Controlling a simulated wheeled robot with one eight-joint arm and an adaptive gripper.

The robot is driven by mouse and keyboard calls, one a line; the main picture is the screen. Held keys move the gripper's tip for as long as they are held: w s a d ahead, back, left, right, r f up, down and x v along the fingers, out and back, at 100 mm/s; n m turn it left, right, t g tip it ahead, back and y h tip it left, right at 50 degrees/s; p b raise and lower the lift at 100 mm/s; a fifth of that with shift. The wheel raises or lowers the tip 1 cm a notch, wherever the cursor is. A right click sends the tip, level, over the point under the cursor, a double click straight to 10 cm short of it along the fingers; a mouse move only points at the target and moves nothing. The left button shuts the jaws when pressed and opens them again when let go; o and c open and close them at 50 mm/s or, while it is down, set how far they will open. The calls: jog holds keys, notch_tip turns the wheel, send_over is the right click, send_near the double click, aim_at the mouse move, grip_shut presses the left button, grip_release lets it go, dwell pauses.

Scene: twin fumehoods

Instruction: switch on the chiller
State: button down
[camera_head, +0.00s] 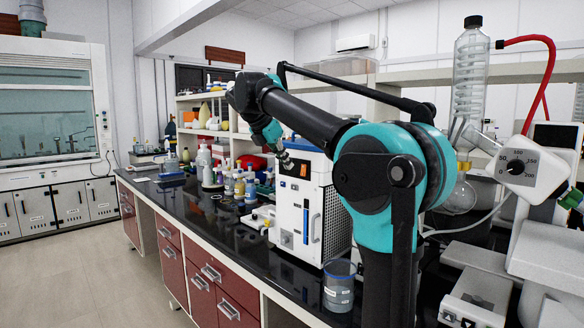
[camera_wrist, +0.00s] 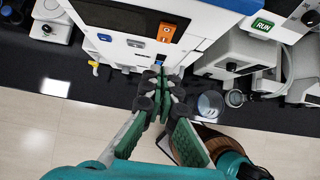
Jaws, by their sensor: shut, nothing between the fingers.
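The chiller (camera_head: 312,232) is a white box on the black bench, with a dark panel on its upper front and a blue vertical strip lower down. In the wrist view its white front (camera_wrist: 118,50) fills the upper middle. An orange switch (camera_wrist: 166,32) sits on that front, with a small blue part (camera_wrist: 160,59) below it in the picture. My gripper (camera_wrist: 163,78) is shut and empty. Its fingertips appear just below the blue part and the orange switch; I cannot tell whether they touch the front. In the head view my gripper (camera_head: 287,161) is by the chiller's upper front.
A glass beaker (camera_head: 339,290) stands on the bench in front of the chiller. Several bottles (camera_head: 235,185) stand to its left. A device with a green RUN label (camera_wrist: 262,27) is at right in the wrist view. The floor (camera_head: 95,265) left of the bench is clear.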

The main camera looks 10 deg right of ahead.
aim_at(303, 170)
jog(key=v, duration=0.8)
jog(key=shift+s+a+f, duration=0.1)
jog(key=shift+a+f, duration=0.05)
jog(key=shift+f, duration=0.45)
jog(key=w+d+r+x, duration=0.1)
jog(key=x, duration=1.2)
jog(key=shift+w+d+r, duration=0.15)
jog(key=shift+d+r, duration=0.25)
